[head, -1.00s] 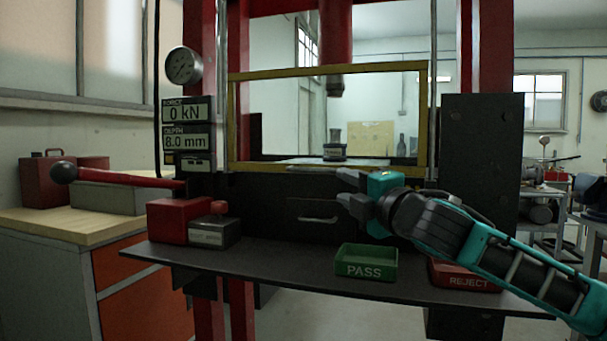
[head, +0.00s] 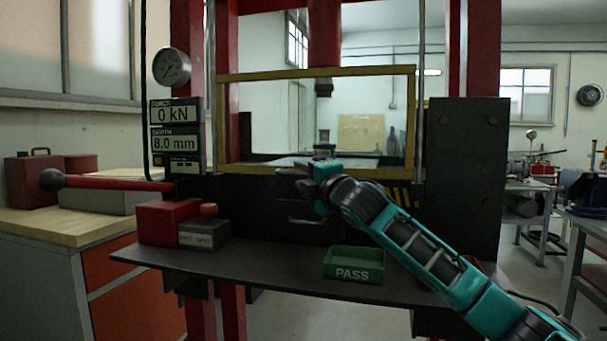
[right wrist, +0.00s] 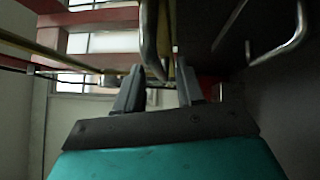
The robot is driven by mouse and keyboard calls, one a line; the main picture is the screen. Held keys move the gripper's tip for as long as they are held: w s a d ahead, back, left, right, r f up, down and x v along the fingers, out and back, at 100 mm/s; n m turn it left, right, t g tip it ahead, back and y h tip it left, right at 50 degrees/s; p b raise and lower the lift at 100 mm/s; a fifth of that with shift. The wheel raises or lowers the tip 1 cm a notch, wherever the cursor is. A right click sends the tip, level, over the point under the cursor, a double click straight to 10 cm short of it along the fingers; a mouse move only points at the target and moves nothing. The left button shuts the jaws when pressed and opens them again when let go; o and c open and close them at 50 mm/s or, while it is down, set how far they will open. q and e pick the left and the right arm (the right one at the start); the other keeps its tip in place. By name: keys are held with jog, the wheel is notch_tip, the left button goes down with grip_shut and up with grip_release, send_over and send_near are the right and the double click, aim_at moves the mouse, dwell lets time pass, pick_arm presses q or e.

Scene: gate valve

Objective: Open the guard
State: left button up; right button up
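The guard (head: 222,120) is a yellow-framed clear panel across the front of the red press. It is down, its lower bar level with the dark press bed. My right gripper (head: 290,178) is in front of the guard's lower edge, near its middle. In the right wrist view my right gripper (right wrist: 159,78) has its two fingers apart. A bent metal handle (right wrist: 150,40) shows there, its lower bend appearing between the fingertips; I cannot tell whether they touch. The guard's handle is hidden by my gripper in the head view. My left gripper is not in view.
A shelf below holds a red box (head: 165,222) with a grey block and a green PASS tray (head: 353,264). A red lever (head: 110,182) with a black knob sticks out left. A dark upright plate (head: 467,170) stands right. A second metal handle (right wrist: 290,40) shows in the wrist view.

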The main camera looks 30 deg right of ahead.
jog(key=shift+w, duration=0.35)
grip_shut()
dwell(0.5)
